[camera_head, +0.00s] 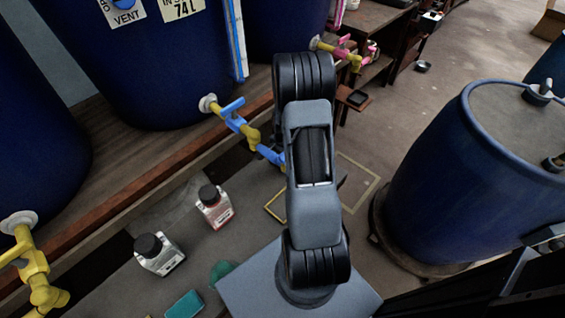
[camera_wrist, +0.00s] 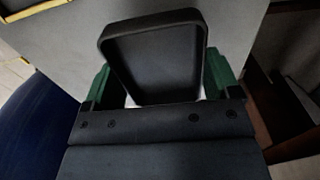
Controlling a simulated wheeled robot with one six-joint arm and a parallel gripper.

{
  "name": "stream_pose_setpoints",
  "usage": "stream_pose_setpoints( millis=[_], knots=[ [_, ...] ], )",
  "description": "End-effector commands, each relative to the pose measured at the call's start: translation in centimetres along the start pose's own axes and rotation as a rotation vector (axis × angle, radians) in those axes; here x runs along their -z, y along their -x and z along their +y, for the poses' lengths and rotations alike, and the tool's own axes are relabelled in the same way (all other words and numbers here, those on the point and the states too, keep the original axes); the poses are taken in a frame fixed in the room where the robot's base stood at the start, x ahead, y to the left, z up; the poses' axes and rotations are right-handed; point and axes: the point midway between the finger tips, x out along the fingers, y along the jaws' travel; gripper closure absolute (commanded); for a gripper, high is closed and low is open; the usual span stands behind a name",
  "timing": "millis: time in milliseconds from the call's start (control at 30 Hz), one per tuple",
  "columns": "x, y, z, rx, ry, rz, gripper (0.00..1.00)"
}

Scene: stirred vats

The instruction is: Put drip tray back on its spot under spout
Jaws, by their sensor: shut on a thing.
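The drip tray (camera_wrist: 150,55) is a black, shallow, square tray with rounded corners and a raised rim. In the wrist view it is between the two green fingers of my gripper (camera_wrist: 158,82), which is shut on it. In the head view my arm hides the gripper and the tray. A spout with a blue valve (camera_head: 235,114) and a blue end (camera_head: 268,156) comes from the middle blue vat. A yellow outline (camera_head: 273,209) lies on the grey surface below it, partly hidden by my arm. A yellow edge (camera_wrist: 38,8) also shows at the wrist view's top left.
Two bottles with black caps, one red-labelled (camera_head: 214,208) and one white (camera_head: 158,254), stand left of my arm. A teal block (camera_head: 185,304) lies nearer. A blue drum (camera_head: 470,185) stands at right.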

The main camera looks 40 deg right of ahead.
Motion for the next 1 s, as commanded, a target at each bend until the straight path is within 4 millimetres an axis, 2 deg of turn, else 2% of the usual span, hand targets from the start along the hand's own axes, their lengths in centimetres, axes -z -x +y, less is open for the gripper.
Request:
stream_pose_setpoints(
  millis=[233, 500, 933, 967, 1000],
  knots=[
    [-0.1, -0.3, -0.9, -0.001, 0.000, -0.001, 0.41],
    [-0.1, -3.5, -0.8, -0.001, 0.000, -0.001, 0.41],
    [0.0, -3.9, -0.8, 0.000, 0.000, 0.000, 0.41],
    [0.0, -3.9, -0.8, 0.000, 0.000, 0.000, 0.16],
    [0.0, -3.8, -0.8, 0.000, 0.000, 0.000, 0.12]
  ],
)
